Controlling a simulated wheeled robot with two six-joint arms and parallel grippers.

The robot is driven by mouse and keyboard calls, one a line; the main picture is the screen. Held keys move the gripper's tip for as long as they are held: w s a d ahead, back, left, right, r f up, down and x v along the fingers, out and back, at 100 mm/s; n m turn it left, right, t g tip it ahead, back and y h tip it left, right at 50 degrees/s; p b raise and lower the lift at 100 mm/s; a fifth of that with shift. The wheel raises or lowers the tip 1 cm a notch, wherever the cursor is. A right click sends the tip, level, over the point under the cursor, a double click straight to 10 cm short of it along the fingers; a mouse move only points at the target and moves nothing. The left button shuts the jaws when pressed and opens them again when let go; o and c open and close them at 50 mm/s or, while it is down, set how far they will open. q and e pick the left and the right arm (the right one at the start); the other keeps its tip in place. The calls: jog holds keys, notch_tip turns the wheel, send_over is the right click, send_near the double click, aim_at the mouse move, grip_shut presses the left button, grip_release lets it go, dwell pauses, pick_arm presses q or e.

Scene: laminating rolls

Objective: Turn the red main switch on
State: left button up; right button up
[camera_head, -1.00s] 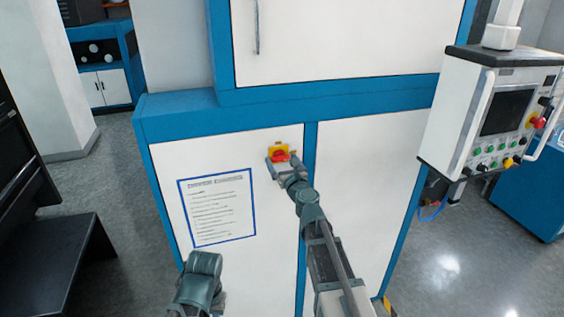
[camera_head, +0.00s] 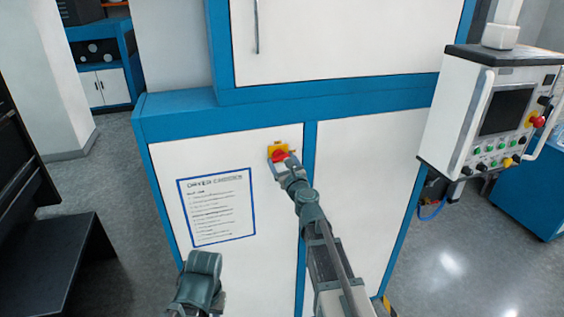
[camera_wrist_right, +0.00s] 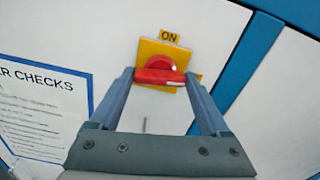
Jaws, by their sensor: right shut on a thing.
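The red main switch (camera_head: 278,155) is a red knob on a yellow square plate, on the white lower door of the blue-framed cabinet. In the right wrist view the red knob (camera_wrist_right: 160,75) has its handle bar lying across the picture, on the yellow plate (camera_wrist_right: 148,52). An "ON" label (camera_wrist_right: 169,38) is above the plate; a second yellow label at its right is mostly hidden. My right gripper (camera_head: 281,162) is shut on the red knob, one finger at each end of the handle (camera_wrist_right: 161,78). My left arm shows at the bottom; its gripper is out of view.
A blue-framed checks sheet (camera_head: 217,207) is on the door left of the switch. A control panel (camera_head: 490,118) with several buttons hangs at the right. A black bench-like piece (camera_head: 60,240) stands at the left. Open floor lies between it and the cabinet.

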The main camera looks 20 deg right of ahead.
jog(key=n, duration=0.4)
jog(key=shift+n, duration=0.3)
jog(key=n, duration=0.3)
jog(key=shift+n, duration=0.3)
jog(key=n, duration=0.4)
jog(key=shift+s+n, duration=0.1)
jog(key=shift+n, duration=1.7)
jog(key=o, duration=1.2)
